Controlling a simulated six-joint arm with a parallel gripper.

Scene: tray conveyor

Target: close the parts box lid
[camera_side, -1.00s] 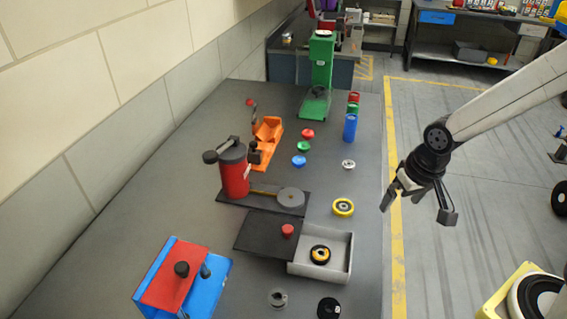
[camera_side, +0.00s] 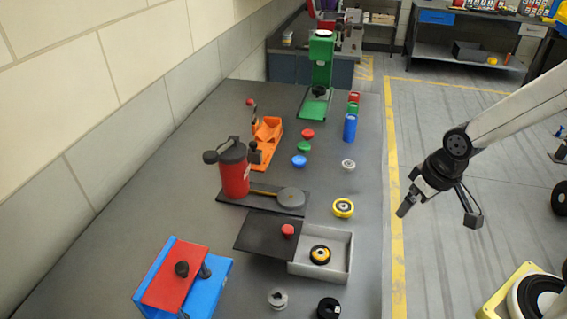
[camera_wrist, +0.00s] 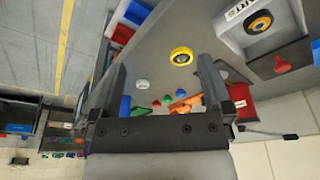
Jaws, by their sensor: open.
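The parts box (camera_side: 338,242) is a light grey open tray near the front of the bench. A black and yellow wheel (camera_side: 320,255) lies inside it. Its flat black lid (camera_side: 260,236) with a red knob (camera_side: 288,230) is off to the left side, leaving the box interior uncovered. In the wrist view the box (camera_wrist: 232,32) is at the upper right, with the lid's red knob (camera_wrist: 281,65) below it. My gripper (camera_side: 438,213) is open and empty, to the right of the bench and well apart from the box. Its two fingers (camera_wrist: 162,70) frame the wrist view.
A yellow ring (camera_side: 343,208) lies just behind the box. A red cylinder (camera_side: 234,172) on a dark base stands behind the lid. A blue box with a red top (camera_side: 178,278) is at the front left.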

